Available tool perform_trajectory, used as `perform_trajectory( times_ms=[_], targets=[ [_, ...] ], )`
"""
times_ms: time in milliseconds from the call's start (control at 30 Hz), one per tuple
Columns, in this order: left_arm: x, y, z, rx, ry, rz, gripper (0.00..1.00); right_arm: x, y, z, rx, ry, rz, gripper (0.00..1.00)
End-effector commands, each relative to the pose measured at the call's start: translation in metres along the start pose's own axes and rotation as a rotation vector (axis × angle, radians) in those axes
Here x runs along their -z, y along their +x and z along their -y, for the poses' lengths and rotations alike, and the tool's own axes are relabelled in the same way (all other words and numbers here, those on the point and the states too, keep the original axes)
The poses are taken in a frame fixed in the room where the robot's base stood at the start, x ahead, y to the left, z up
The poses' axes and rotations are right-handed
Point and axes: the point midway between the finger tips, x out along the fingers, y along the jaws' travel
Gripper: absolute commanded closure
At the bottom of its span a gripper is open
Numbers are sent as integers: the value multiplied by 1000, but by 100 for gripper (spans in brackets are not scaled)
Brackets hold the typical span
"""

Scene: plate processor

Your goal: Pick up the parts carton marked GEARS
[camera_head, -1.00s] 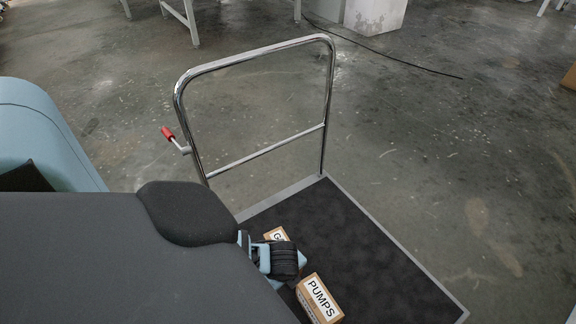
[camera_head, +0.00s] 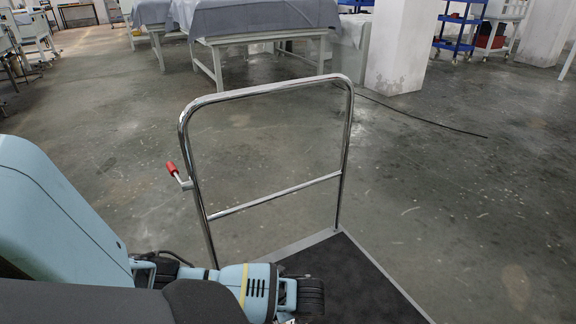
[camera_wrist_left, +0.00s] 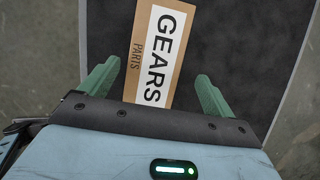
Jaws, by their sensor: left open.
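The GEARS carton (camera_wrist_left: 160,50) is a brown box with a white label, on the cart's black deck as seen in the left wrist view. My left gripper (camera_wrist_left: 157,75) is open, with one green finger on each side of the carton's near part. Gaps show between fingers and carton; the carton's near end is hidden behind the gripper body. I cannot tell how far the fingertips are above the deck. In the head view my left wrist (camera_head: 258,287) is over the deck at the bottom edge, and the carton does not show clearly. My right gripper is not in view.
The platform cart's black deck (camera_head: 345,280) has a pale edge and a tall chrome handle (camera_head: 265,88) with a red lever (camera_head: 172,168). Beyond are open concrete floor, a cable (camera_head: 430,122), a white pillar (camera_head: 400,50) and covered tables (camera_head: 255,18).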

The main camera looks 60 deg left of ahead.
Motion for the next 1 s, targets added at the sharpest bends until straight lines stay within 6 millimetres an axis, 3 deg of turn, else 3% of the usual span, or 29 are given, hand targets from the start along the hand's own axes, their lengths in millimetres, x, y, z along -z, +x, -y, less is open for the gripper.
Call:
perform_trajectory(
  times_ms=[233,600,1000],
  targets=[
    [-1,8,-2,-1,0,1,11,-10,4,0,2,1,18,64],
    [-1,52,-8,0,0,0,11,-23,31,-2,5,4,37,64],
    [-2,51,-7,2,-1,0,11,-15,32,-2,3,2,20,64]
  ],
)
